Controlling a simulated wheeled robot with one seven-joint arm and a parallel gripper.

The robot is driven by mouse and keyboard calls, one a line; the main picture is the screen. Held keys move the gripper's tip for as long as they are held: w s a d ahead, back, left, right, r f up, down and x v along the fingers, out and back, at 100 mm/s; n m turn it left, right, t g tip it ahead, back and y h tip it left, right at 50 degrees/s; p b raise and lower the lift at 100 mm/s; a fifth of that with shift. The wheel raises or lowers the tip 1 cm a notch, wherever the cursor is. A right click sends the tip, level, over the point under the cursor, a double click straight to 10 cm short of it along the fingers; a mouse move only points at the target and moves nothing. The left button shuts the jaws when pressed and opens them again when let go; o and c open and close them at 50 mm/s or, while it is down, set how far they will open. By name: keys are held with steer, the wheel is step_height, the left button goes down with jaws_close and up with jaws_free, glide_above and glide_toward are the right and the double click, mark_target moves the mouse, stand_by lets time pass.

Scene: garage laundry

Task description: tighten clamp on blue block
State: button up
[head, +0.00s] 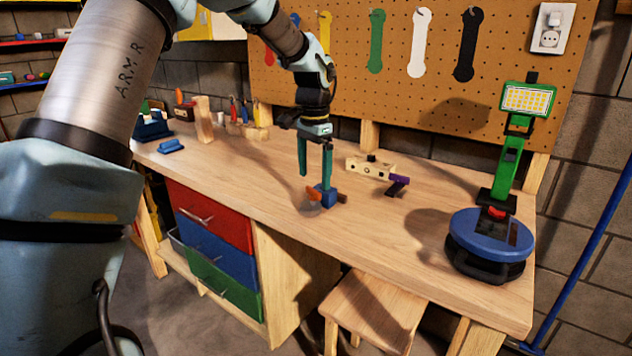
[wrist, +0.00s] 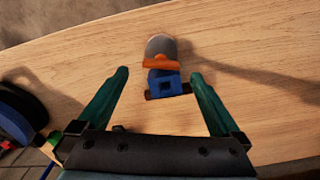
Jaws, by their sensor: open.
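A small blue block (head: 325,195) stands on the workbench, near its front edge. It carries an orange piece (head: 313,194) and a translucent grey rounded part (head: 311,208) on one side, and a dark brown bar (head: 342,198) at its base. I cannot tell which part is the clamp. In the wrist view the blue block (wrist: 164,84) lies between the green fingers, with the orange piece (wrist: 160,63) and grey part (wrist: 162,46) beyond it. My gripper (head: 315,176) points down over the block, open and empty; it also shows in the wrist view (wrist: 160,73).
A light wooden piece with holes (head: 368,168) and a purple part (head: 399,179) lie right of the block. A green lamp (head: 505,165) on a blue round base (head: 490,233) stands at the right. A stool (head: 374,303) stands in front. The bench between is clear.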

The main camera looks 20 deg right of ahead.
mark_target(313, 189)
steer(key=shift+a+f+p, duration=0.1)
steer(key=shift+f+p, duration=0.2)
steer(key=shift+f, duration=1.5)
steer(key=c, duration=1.4)
